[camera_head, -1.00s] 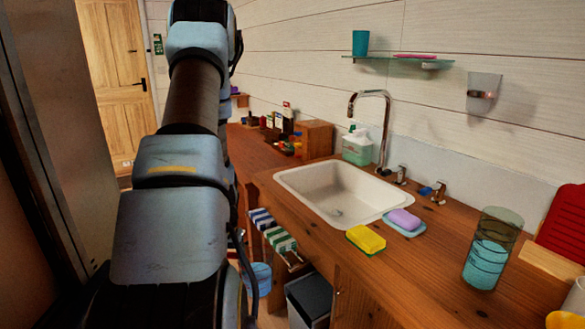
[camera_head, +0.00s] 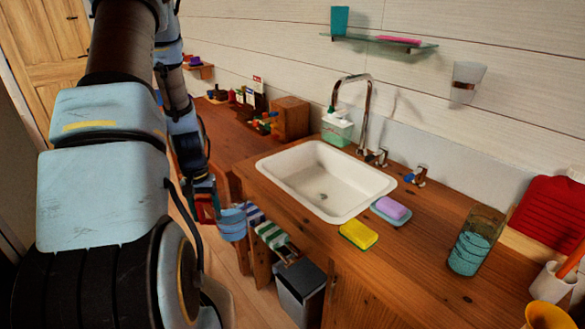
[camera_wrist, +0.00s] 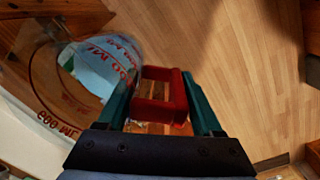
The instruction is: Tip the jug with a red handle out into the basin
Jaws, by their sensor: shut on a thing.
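The jug (camera_head: 232,223) is clear with blue contents and a red handle (camera_head: 207,208). It hangs in front of the counter, to the left of the basin and lower than its rim. My gripper (camera_wrist: 160,98) is shut on the red handle, which shows between its teal fingers in the wrist view. Also in the wrist view, the jug's clear wall (camera_wrist: 40,75) carries red markings, and the blue contents (camera_wrist: 105,65) show inside. The white basin (camera_head: 325,182) is set into the wooden counter and looks empty. Its tap (camera_head: 365,90) stands behind it.
A yellow sponge (camera_head: 358,234) and a purple soap on a dish (camera_head: 391,208) lie at the basin's right front. A glass with blue contents (camera_head: 474,240) stands further right. A soap bottle (camera_head: 337,128) stands behind the basin. A grey bin (camera_head: 298,290) is under the counter.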

